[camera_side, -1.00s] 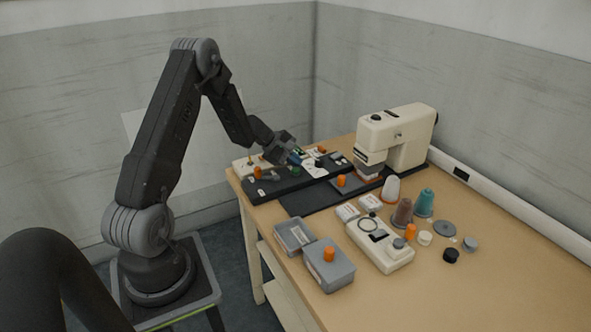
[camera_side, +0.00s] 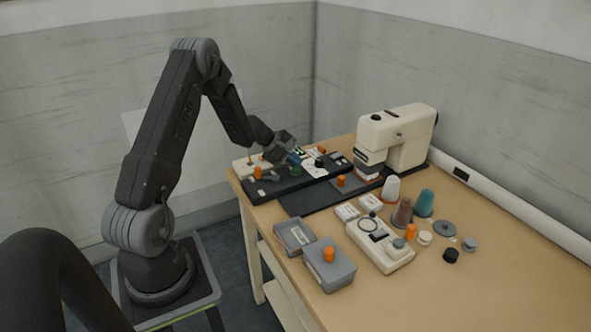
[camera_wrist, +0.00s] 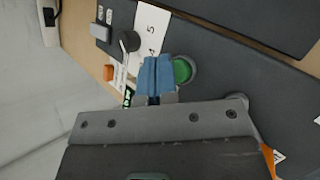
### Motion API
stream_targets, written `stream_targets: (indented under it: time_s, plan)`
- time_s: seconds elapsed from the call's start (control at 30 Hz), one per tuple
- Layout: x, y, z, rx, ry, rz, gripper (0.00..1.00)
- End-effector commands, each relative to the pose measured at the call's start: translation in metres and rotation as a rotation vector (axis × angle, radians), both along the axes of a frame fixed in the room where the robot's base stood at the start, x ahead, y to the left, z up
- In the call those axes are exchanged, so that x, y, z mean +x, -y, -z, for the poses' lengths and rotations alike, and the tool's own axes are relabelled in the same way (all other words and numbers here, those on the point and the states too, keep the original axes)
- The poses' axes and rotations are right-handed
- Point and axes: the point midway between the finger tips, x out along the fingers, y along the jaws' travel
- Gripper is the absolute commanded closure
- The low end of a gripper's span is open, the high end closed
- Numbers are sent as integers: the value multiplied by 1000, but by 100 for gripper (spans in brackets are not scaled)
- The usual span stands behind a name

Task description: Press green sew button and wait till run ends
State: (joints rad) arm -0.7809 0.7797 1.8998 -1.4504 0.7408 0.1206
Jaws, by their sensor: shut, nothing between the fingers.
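The green button (camera_wrist: 183,70) is round and sits in a dark ring on the dark control panel (camera_wrist: 225,75). In the side view the green button (camera_side: 296,171) shows as a small spot on the dark panel (camera_side: 275,187). My gripper (camera_wrist: 156,66) has its blue fingertips closed together with nothing between them. In the wrist view the fingertips overlap the left edge of the button; I cannot tell whether they touch it. In the side view my gripper (camera_side: 295,158) points down over the panel. The cream sewing machine (camera_side: 408,140) stands behind and right of it.
A white dial plate (camera_wrist: 150,30) with a dark knob (camera_wrist: 130,41) lies beside the button. Grey boxes (camera_side: 330,275), a cream device (camera_side: 385,255) and thread cones (camera_side: 424,203) stand on the table's front and middle. The table's right front (camera_side: 490,300) is clear.

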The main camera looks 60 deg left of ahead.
Motion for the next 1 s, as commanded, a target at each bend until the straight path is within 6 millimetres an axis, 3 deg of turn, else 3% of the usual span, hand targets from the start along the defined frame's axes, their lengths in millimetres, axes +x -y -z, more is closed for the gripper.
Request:
stream_targets:
  time_s: [1.0]
  plan:
    - [0,0,9,0,0,0,100]
